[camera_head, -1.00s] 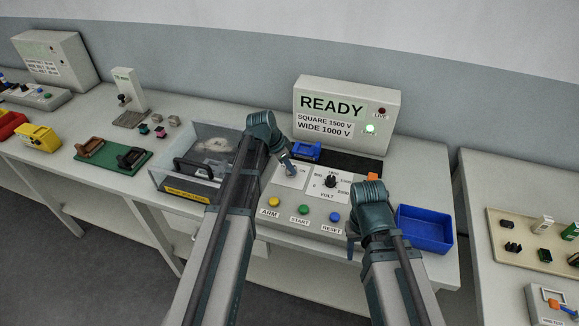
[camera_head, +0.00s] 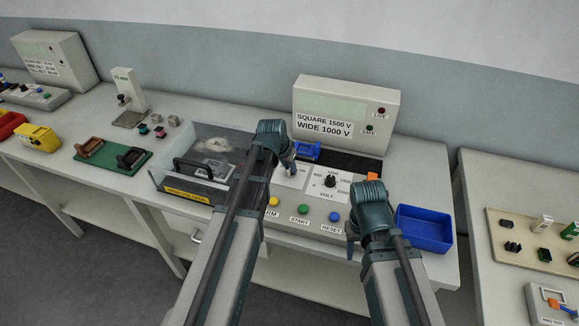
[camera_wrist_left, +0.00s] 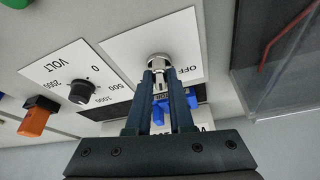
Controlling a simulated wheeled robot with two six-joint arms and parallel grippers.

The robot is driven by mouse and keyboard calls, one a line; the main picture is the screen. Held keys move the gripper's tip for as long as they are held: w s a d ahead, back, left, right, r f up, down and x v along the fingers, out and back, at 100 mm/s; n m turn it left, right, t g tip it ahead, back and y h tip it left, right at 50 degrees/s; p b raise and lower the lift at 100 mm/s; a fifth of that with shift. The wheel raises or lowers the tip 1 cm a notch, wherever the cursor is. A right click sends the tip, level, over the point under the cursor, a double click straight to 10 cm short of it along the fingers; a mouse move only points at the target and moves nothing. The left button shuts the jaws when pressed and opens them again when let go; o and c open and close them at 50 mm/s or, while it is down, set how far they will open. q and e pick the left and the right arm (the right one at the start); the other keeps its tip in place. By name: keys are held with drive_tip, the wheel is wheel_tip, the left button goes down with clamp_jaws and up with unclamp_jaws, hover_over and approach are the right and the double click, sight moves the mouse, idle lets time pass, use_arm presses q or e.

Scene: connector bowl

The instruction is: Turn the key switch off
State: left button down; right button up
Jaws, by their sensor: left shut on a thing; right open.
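The key switch (camera_wrist_left: 159,60) is a round metal lock on a white plate (camera_wrist_left: 185,35) in the left wrist view, with the word OFF beside it. My left gripper (camera_head: 292,172) is at this plate on the sloped control panel (camera_head: 285,200). In the head view my gripper covers the switch itself. My right gripper (camera_head: 352,246) is open and empty in front of the panel's right side.
The display box (camera_head: 346,112) behind the panel has a blank screen and unlit lamps. A VOLT dial (camera_head: 330,181) and yellow, green and blue buttons (camera_head: 335,217) are close by. A clear-lidded box (camera_head: 205,165) stands left, a blue bin (camera_head: 425,228) right.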

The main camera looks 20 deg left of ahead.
use_arm(q)
drive_tip(key=n+y, duration=0.1)
drive_tip(key=n, duration=0.2)
drive_tip(key=n+y, duration=0.1)
drive_tip(key=n, duration=0.2)
drive_tip(key=shift+d+y, duration=0.2)
drive_tip(key=shift+y, duration=0.1)
drive_tip(key=n+y, duration=0.1)
drive_tip(key=n, duration=0.2)
drive_tip(key=n+g, duration=0.1)
drive_tip(key=n, duration=0.1)
drive_tip(key=shift+d+n+y, duration=0.1)
drive_tip(key=shift+n+y, duration=0.3)
drive_tip(key=c, duration=0.8)
unclamp_jaws()
drive_tip(key=shift+r, duration=0.1)
drive_tip(key=p+v, duration=1.2)
drive_tip(key=v, duration=0.1)
drive_tip(key=shift+d+r+p, duration=0.2)
drive_tip(key=shift+r+p, duration=0.1)
drive_tip(key=shift+p, duration=0.1)
